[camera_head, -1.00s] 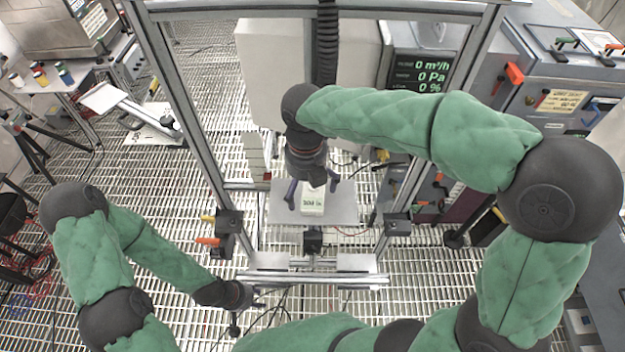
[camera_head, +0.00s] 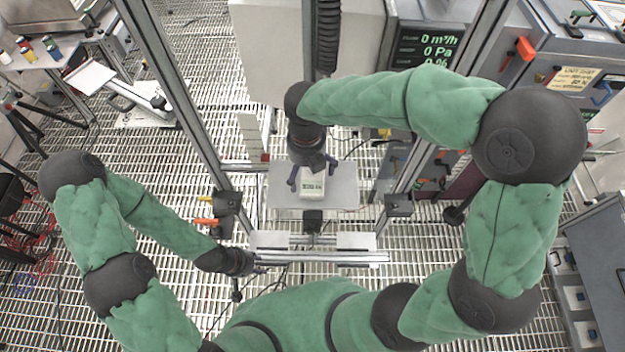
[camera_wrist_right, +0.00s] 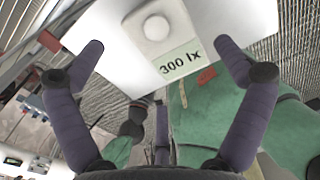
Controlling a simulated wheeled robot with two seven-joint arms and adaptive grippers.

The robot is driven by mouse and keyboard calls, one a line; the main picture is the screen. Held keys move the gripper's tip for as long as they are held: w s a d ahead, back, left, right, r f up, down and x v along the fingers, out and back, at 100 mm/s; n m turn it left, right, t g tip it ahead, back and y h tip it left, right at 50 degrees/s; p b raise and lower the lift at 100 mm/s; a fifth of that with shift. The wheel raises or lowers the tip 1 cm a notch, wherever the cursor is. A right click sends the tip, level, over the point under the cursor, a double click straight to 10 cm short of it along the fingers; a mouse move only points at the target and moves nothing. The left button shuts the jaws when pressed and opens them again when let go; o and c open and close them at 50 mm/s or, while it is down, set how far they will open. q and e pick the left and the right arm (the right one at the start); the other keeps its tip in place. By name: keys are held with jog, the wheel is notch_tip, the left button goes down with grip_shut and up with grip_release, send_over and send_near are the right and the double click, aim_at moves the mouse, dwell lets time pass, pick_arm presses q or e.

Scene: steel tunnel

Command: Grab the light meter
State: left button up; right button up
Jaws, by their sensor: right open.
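The light meter (camera_head: 312,186) is a small cream box with a white dome and a green display reading "300 lx". It sits on a light grey plate (camera_head: 343,192) inside a metal frame. In the right wrist view the light meter (camera_wrist_right: 160,40) lies ahead of and between the spread fingers. My right gripper (camera_head: 312,172) is open above the meter, with a finger to each side and nothing held. It also shows in the right wrist view (camera_wrist_right: 160,60). My left gripper (camera_head: 262,268) is low at the front left of the frame; its fingers are too small to read.
Upright posts (camera_head: 172,90) of the frame stand on both sides of the plate. Orange-handled clamps (camera_head: 205,221) sit at the frame's left. A dark readout panel (camera_head: 425,48) and grey cabinets stand at the right. Open grating floor lies to the left.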

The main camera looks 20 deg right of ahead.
aim_at(307, 179)
notch_tip(307, 179, down, 3)
jog(key=shift+f, duration=0.2)
jog(key=c, duration=1.1)
jog(key=shift+o, duration=0.2)
jog(key=shift+r, duration=0.15)
